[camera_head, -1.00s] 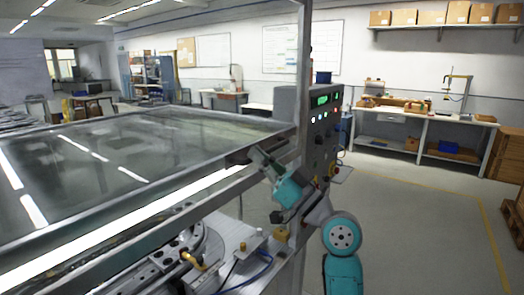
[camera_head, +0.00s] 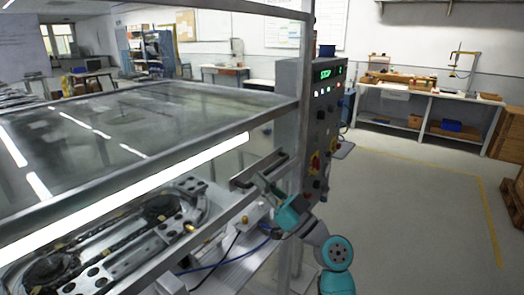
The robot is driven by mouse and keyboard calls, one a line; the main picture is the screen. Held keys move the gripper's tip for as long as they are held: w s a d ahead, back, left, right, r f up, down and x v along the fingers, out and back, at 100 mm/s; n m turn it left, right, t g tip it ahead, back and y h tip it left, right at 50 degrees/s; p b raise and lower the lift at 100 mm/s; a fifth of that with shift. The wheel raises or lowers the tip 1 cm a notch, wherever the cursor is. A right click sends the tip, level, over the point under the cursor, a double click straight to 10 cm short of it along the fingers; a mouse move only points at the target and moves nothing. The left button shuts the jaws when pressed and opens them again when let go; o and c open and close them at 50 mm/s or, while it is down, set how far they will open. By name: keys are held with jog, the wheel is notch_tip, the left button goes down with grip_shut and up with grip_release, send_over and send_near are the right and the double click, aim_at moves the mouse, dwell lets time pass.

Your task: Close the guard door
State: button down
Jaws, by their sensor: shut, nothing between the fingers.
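The guard door is a framed clear panel on the front of the machine; its top bar (camera_head: 235,7) crosses the upper edge of the view and its lower rail (camera_head: 205,230) slants across the front. A dark bar handle (camera_head: 262,166) sits near the rail's right end. My gripper (camera_head: 261,180) is at the handle, its fingers shut and seemingly empty; whether they touch the handle is hard to tell. Below the rail, a gap shows cables and the machine base. The ring track (camera_head: 105,240) lies inside, behind the door.
A grey control box (camera_head: 322,120) with a lit green display and buttons stands just right of my gripper, close to my arm. A bright light bar (camera_head: 130,190) runs under the glass top (camera_head: 140,130). The floor at right is clear; a workbench (camera_head: 420,105) stands at the back.

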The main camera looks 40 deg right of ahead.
notch_tip(320, 180, down, 30)
dwell(0.4)
notch_tip(320, 180, up, 4)
jog(key=s, duration=0.1)
jog(key=v, duration=0.9)
jog(key=shift+s+d, duration=0.25)
jog(key=shift+r, duration=0.1)
